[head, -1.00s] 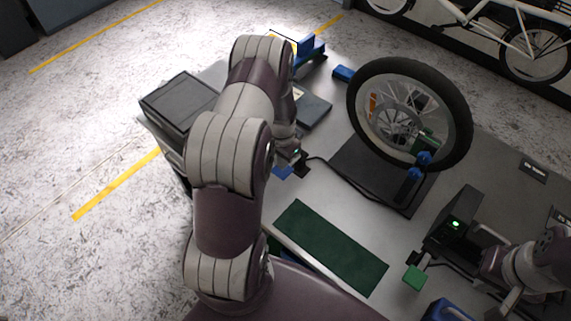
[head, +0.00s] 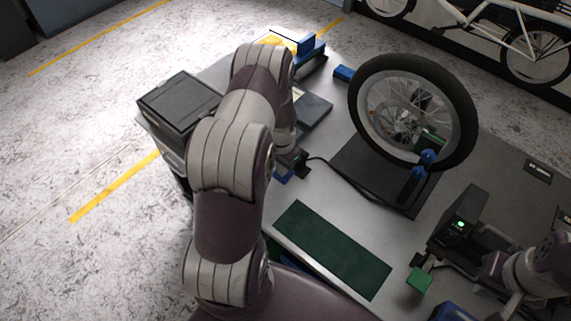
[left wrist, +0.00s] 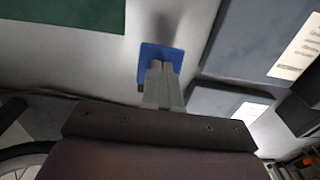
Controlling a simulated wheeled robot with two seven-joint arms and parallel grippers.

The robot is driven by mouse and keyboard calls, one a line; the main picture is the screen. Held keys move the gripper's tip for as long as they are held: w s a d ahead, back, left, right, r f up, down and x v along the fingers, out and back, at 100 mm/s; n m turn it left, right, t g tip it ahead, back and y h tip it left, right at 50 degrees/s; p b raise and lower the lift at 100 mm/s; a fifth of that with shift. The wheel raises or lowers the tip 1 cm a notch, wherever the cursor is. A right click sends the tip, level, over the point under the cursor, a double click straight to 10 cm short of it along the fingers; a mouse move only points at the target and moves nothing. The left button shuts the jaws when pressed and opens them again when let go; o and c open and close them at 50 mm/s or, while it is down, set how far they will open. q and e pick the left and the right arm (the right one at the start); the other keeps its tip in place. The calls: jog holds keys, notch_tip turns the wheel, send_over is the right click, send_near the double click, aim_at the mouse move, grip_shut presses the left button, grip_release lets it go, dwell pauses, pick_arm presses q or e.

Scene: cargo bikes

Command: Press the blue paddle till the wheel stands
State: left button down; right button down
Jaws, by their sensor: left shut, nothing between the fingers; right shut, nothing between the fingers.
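The blue paddle (head: 282,177) shows only partly in the head view, on the bench beside the end of my left arm. In the left wrist view the blue paddle (left wrist: 150,51) lies under the tips of my left gripper (left wrist: 162,68). The gripper is shut and empty, and its tips overlap the paddle; I cannot tell how far it is pressed. The spoked wheel (head: 464,143) stands upright in a stand with blue clamps (head: 427,157) over a dark base plate (head: 350,157). My right gripper (head: 511,303) is shut and empty at the lower right.
A green paddle (head: 418,280) and a dark box with a green light (head: 459,224) are near my right arm. A green mat (head: 332,249) lies at the bench front. A black bin (head: 180,98) stands at left. A cable runs from the left paddle to the base plate.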

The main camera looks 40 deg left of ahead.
dwell(0.3)
pick_arm(q)
notch_tip(320, 180, up, 7)
jog(key=p, duration=0.5)
